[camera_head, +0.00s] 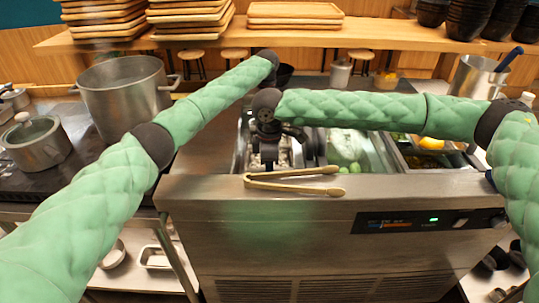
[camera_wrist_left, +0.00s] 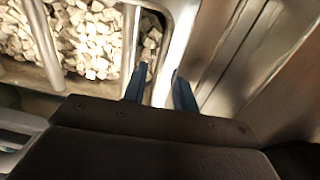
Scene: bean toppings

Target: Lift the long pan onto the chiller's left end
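A metal pan of white cubes (camera_wrist_left: 95,40) fills the upper left of the left wrist view, with metal bars or rims crossing it. My left gripper (camera_wrist_left: 160,92) is there with its fingers apart, one on each side of a pale metal rim; I cannot tell whether they touch it. In the head view my left arm reaches over the chiller (camera_head: 330,220), and its gripper is mostly hidden behind my right arm. My right gripper (camera_head: 266,158) points down at the chiller's left wells, above white contents; its finger opening is unclear. Which pan is the long one is unclear.
Wooden tongs (camera_head: 290,182) lie on the chiller's front ledge. A large pot (camera_head: 123,100) and a lidded pot (camera_head: 36,143) stand at the left. More topping wells (camera_head: 435,150) lie to the right. A wooden shelf (camera_head: 300,39) with stacked trays runs along the back.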

